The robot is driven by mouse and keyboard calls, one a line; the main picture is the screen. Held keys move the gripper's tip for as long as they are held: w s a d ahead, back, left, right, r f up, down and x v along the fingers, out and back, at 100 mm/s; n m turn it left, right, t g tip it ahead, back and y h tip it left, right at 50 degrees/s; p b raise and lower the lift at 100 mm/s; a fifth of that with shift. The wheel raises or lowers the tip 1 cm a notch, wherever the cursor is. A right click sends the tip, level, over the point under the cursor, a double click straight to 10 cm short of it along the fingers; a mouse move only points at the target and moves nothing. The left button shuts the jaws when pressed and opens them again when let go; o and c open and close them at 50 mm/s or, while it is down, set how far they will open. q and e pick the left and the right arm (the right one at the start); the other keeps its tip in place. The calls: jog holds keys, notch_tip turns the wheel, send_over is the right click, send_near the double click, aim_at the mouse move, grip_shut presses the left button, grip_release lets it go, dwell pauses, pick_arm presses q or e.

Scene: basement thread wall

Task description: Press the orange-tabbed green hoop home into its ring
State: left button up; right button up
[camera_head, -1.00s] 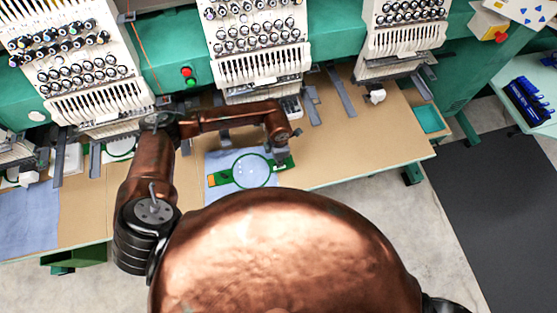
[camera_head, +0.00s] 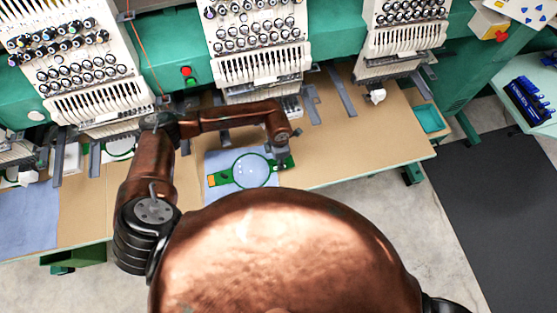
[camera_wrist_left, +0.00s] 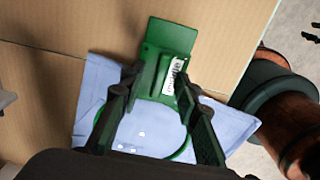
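The green hoop (camera_head: 236,172) lies flat on light-blue cloth (camera_head: 213,162) on the table, with its orange tab (camera_head: 211,180) at the left end. It also shows in the left wrist view as a green ring (camera_wrist_left: 150,154) with a green end plate (camera_wrist_left: 170,38) and white label. The ring and hoop edges cannot be told apart. My left gripper (camera_head: 284,158) is over the hoop's right end. In the left wrist view its fingers (camera_wrist_left: 158,77) are apart, one on each side of the narrow green part; whether they touch it is unclear. My right gripper is out of view.
White embroidery heads (camera_head: 262,65) with thread spools stand along the back. Grey bracket arms (camera_head: 342,92) reach over the tan table (camera_head: 370,140). Another blue cloth (camera_head: 28,215) lies at left. The table's right part is mostly clear.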

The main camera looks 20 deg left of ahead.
pick_arm(q)
notch_tip(320, 180, up, 12)
dwell(0.6)
jog(key=shift+s, duration=0.1)
